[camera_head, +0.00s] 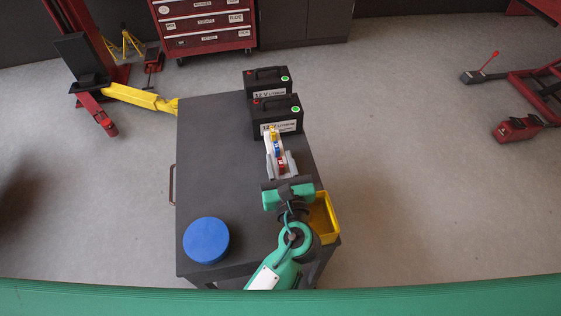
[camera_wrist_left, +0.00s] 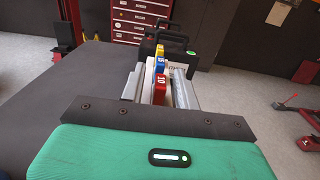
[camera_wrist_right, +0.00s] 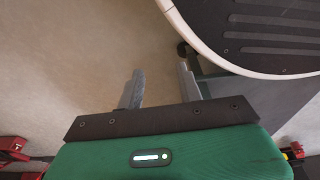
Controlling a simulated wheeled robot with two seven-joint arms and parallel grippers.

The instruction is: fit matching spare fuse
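A pale fuse holder (camera_head: 267,143) stands on the dark cart top, in front of the nearer battery. A yellow fuse (camera_head: 272,131), a blue fuse (camera_head: 276,147) and a red fuse (camera_head: 281,163) stand in a row there. In the left wrist view the red fuse (camera_wrist_left: 159,90) reads 10 and is nearest. My left gripper (camera_head: 281,168) is open, one finger on each side of the row near the red fuse, with a gap visible at its right. Contact is hard to tell. My right gripper (camera_wrist_right: 161,88) is open and empty above the floor.
Two black 12 V lithium batteries (camera_head: 262,104) stand at the cart's far right. A yellow bin (camera_head: 326,218) is at its right edge, partly behind my left arm. A blue round object (camera_head: 206,240) lies front left.

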